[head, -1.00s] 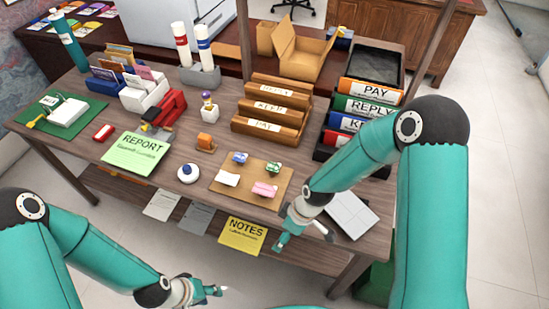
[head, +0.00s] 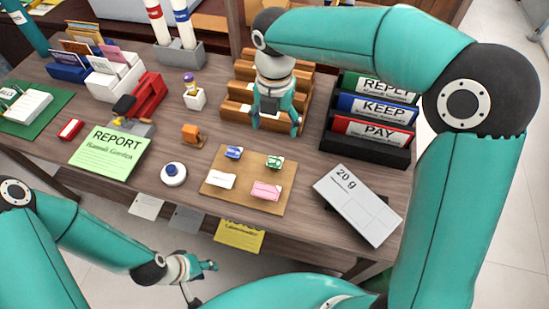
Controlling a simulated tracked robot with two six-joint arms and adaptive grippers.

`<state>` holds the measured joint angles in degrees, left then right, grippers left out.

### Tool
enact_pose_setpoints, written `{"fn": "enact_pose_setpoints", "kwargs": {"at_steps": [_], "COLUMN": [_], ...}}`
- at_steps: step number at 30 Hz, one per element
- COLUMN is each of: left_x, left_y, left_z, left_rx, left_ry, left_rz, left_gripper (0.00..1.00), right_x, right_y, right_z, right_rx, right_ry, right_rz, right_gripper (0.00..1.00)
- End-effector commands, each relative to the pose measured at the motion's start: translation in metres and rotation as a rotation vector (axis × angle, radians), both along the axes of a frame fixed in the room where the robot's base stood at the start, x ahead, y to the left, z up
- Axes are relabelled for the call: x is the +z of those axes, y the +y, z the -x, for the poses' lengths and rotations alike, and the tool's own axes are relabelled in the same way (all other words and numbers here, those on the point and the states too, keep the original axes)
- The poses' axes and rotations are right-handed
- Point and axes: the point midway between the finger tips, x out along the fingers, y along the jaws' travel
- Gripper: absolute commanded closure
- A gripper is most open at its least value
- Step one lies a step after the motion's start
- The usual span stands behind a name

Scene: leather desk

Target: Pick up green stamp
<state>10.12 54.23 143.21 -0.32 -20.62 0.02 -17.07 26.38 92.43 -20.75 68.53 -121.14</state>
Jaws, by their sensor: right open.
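The green stamp (head: 274,162) lies at the back right of a brown board (head: 239,198) on the desk. A blue stamp (head: 233,153), a white one (head: 221,180) and a pink one (head: 265,190) share the board. My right gripper (head: 275,127) is open and empty, fingers pointing down. It appears beyond the green stamp, in front of the wooden sorter, and apart from the stamp. My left gripper (head: 203,268) is low at the desk's front side, away from the board; its finger gap is unclear.
The wooden sorter (head: 236,107) stands behind my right gripper. A black tray with labelled folders (head: 365,152) is to its right. A white 20 g scale (head: 357,205) lies right of the board. A round white-and-blue object (head: 173,174) sits left of the board.

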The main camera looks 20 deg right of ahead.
Motion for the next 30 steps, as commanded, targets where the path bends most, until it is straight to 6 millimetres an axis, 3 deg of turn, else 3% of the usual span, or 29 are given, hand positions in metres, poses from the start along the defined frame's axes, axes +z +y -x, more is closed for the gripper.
{"fn": "enact_pose_setpoints", "kwargs": {"at_steps": [12, 23, 30], "left_x": [-0.001, 0.001, 0.007], "left_y": [0.000, 0.000, 0.000], "left_z": [0.000, 0.000, 0.000], "left_rx": [0.000, 0.000, 0.000], "left_ry": [-0.001, -0.001, -0.001], "left_rz": [0.000, 0.000, 0.000], "left_gripper": [0.60, 0.60, 0.60], "right_x": [-0.086, -0.113, -0.145], "right_y": [-0.007, -0.007, -0.007], "right_z": [0.002, -0.002, -0.012], "right_rx": [-0.019, -0.021, -0.021], "right_ry": [0.006, 0.005, 0.006], "right_rz": [0.001, -0.001, -0.002], "right_gripper": [0.25, 0.25, 0.25]}}
